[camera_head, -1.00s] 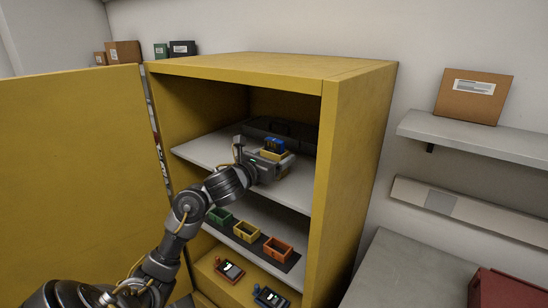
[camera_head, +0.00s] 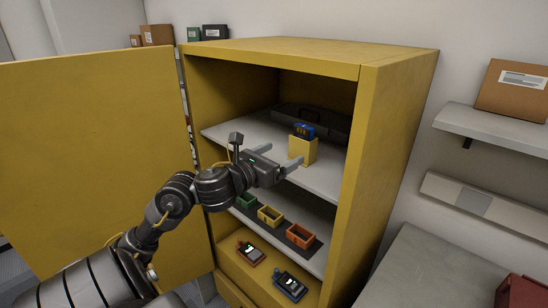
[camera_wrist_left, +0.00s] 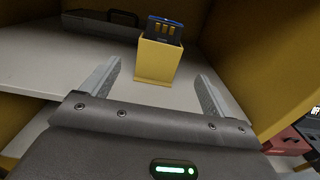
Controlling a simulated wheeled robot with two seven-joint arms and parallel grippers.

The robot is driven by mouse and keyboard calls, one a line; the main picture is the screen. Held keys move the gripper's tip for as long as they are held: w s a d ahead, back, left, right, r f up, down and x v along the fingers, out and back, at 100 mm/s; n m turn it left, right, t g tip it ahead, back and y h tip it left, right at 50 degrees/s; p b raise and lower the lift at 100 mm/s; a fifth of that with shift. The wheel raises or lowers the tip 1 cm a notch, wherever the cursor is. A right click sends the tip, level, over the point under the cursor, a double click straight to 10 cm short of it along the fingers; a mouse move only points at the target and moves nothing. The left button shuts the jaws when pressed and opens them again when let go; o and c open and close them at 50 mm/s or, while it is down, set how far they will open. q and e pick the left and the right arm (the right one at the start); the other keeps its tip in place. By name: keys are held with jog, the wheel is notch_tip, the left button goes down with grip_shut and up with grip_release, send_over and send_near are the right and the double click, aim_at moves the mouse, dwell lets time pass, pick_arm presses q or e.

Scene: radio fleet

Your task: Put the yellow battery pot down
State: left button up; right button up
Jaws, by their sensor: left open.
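The yellow battery pot (camera_head: 302,149) stands upright on the cabinet's upper shelf, with a blue battery (camera_head: 303,130) sticking out of its top. In the left wrist view the yellow pot (camera_wrist_left: 157,64) stands just beyond the fingertips, with the blue battery (camera_wrist_left: 164,29) in it. My left gripper (camera_head: 287,156) is open and empty in front of the pot; in the left wrist view its fingers (camera_wrist_left: 159,77) are spread, with a gap to the pot. My right gripper is not in view.
A dark case (camera_head: 312,118) lies behind the pot. Below, green (camera_head: 246,200), yellow (camera_head: 270,215) and orange (camera_head: 301,235) bins stand on a lower shelf, with two radios (camera_head: 289,285) beneath. The yellow cabinet side (camera_head: 385,170) bounds the right; the open door (camera_head: 90,160) bounds the left.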

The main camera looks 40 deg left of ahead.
pick_arm(q)
jog(key=shift+s+r+p, duration=0.1)
jog(key=shift+s+p, duration=0.2)
jog(key=shift+s, duration=0.6)
